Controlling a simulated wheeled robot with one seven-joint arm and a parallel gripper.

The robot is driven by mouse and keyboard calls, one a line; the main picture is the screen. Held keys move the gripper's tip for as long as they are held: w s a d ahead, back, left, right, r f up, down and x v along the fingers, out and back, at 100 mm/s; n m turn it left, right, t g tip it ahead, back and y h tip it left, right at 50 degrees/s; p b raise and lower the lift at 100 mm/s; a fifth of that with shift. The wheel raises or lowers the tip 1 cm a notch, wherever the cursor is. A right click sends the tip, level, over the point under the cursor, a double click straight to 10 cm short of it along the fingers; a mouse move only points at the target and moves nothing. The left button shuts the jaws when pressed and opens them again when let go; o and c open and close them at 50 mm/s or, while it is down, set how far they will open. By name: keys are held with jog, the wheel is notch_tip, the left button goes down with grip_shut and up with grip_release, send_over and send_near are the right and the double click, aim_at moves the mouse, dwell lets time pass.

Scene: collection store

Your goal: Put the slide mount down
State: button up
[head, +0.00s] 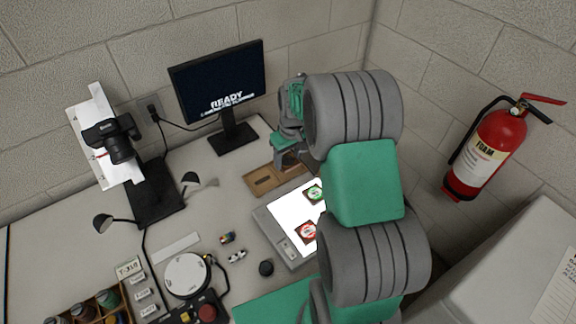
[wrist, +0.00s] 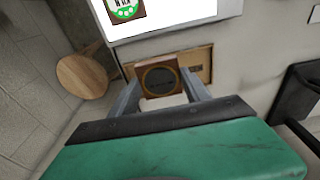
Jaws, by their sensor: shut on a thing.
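The slide mount (wrist: 141,77), a brown square with a dark round centre, sits between the fingertips of my gripper (wrist: 161,82) in the wrist view. My gripper is shut on it. Behind it in that view is a shallow wooden tray (wrist: 201,57), partly hidden by the mount. I cannot tell whether the mount touches the tray. In the head view my gripper (head: 284,157) is over the back of the wooden tray (head: 256,188), and the mount cannot be made out there.
A lit panel (head: 283,211) lies in front of the tray, bearing a green-ringed slide (head: 313,192) and a red-ringed slide (head: 307,233). A monitor (head: 218,80) stands behind to the left. A round wooden top (wrist: 82,76) shows beside the table in the wrist view.

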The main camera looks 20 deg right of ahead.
aim_at(288, 156)
jog(key=w+f+b, duration=0.1)
jog(key=f, duration=0.1)
jog(key=w+d+f+b, duration=0.1)
jog(key=w+f, duration=0.1)
jog(key=w+d+f+b, duration=0.1)
jog(key=w+f, duration=0.1)
jog(key=shift+w+d+b, duration=0.1)
jog(key=shift+w+b, duration=0.1)
jog(key=shift+b, duration=0.1)
jog(key=shift+w+d+f+b, duration=0.15)
jog(key=shift+f+b, duration=0.25)
jog(key=shift+f, duration=0.45)
jog(key=shift+w+a+f+b, duration=0.1)
jog(key=shift+f+b, duration=0.3)
jog(key=shift+f, duration=0.45)
jog(key=shift+f, duration=0.2)
jog(key=o, duration=1.1)
jog(key=shift+r, duration=0.15)
